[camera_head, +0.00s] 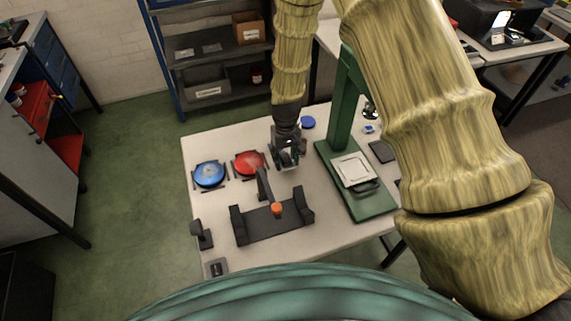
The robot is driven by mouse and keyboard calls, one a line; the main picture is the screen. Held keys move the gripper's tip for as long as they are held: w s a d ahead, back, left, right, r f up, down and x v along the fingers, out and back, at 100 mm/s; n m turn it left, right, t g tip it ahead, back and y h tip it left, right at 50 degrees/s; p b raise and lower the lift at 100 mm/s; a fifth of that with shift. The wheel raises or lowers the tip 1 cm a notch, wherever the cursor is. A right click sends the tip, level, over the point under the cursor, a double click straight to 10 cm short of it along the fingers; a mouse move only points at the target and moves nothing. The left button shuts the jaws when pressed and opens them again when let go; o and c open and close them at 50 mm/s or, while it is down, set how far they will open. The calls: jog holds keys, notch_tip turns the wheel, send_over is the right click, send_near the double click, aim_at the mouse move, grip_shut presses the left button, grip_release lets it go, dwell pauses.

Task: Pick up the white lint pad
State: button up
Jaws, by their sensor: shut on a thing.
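My gripper (287,160) points down over the white table, just right of the red round dish. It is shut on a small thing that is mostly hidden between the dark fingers. A small pale patch shows at the fingertips and fits the white lint pad, but it is too small to be sure. I cannot tell from this view whether it is clear of the table top.
A red dish (249,163) and a blue dish (209,174) lie left of my gripper. A black stand (272,222) with an orange knob is in front. A green press (352,185) with a pale square plate (353,169) stands right. A blue lid (308,122) lies behind.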

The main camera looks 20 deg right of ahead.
aim_at(285, 157)
jog(key=shift+r+b, duration=0.95)
jog(key=shift+r, duration=2.4)
jog(key=o, duration=0.4)
jog(key=c, duration=0.3)
jog(key=shift+a, duration=0.1)
